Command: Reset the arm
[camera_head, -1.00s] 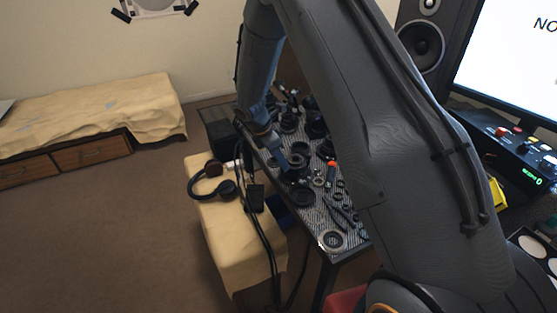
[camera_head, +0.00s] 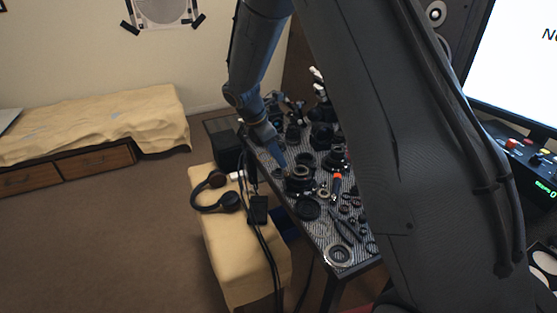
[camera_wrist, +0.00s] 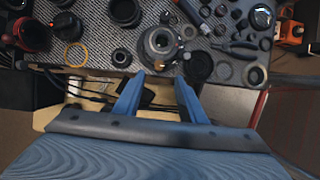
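My arm reaches down over the narrow patterned table (camera_head: 318,232) in the head view. My gripper (camera_head: 281,163) is at the table's left edge, beside a dark lens part with a ring on top (camera_head: 300,180). In the wrist view my gripper (camera_wrist: 158,84) shows two blue fingers spread apart with nothing held between them. The same lens part (camera_wrist: 160,42) lies just beyond the fingertips. Whether a finger touches it I cannot tell. My upper arm hides the right side of the table in the head view.
Several lens parts, rings and tools crowd the table. Headphones (camera_head: 228,200) lie on a cloth-covered bench (camera_head: 222,240) left of the table, with cables nearby. A speaker (camera_head: 437,16) and a monitor (camera_head: 515,65) stand at right. The carpet (camera_head: 110,235) at left is clear.

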